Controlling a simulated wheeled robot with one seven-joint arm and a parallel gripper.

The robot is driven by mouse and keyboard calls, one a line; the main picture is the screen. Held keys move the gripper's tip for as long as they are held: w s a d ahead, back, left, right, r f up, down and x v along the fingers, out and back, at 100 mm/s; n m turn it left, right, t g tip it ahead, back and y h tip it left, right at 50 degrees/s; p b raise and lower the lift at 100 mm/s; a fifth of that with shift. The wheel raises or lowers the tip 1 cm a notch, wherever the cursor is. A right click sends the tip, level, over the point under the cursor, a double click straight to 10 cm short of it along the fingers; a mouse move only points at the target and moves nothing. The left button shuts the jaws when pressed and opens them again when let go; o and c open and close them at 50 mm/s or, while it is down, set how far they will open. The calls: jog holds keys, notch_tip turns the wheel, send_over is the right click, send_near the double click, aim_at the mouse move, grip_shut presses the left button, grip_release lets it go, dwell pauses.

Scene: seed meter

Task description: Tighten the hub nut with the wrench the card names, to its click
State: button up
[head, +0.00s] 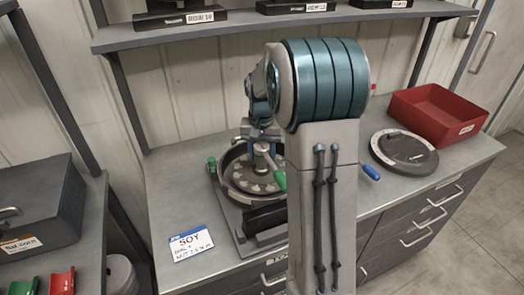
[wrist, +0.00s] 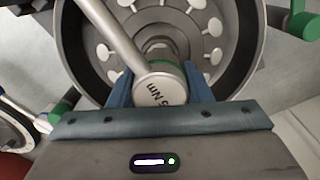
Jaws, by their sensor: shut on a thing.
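The seed meter (head: 240,200) stands on the bench, its round housing open and showing a disc (head: 235,180) with pale round marks around the hub. My gripper (wrist: 160,90) is shut on the round head of a wrench (wrist: 158,92), whose face ends in "5 Nm"; any digit before that is unclear. The wrench's shaft runs up-left in the wrist view, and a green handle (head: 279,179) shows in the head view. The hub (wrist: 155,48) is just beyond the wrench head; the nut's seating is hidden. A card (head: 190,243) reads SOY and seems to say NUT 7.5 N m.
A blue handle (head: 371,173) lies on the bench right of my arm. Further right are a round lid (head: 404,151) and a red bin (head: 435,112). A green knob (head: 212,165) is at the meter's left. A shelf (head: 240,35) spans the back.

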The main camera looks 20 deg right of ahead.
aim_at(262, 146)
jog(key=shift+f+b, duration=0.7)
jog(key=shift+f, duration=0.3)
dwell(1.7)
jog(key=o, duration=1.9)
jog(key=shift+o, duration=0.2)
jog(key=shift+r, duration=0.1)
jog(key=shift+r+p, duration=2.2)
jog(key=shift+r, duration=0.7)
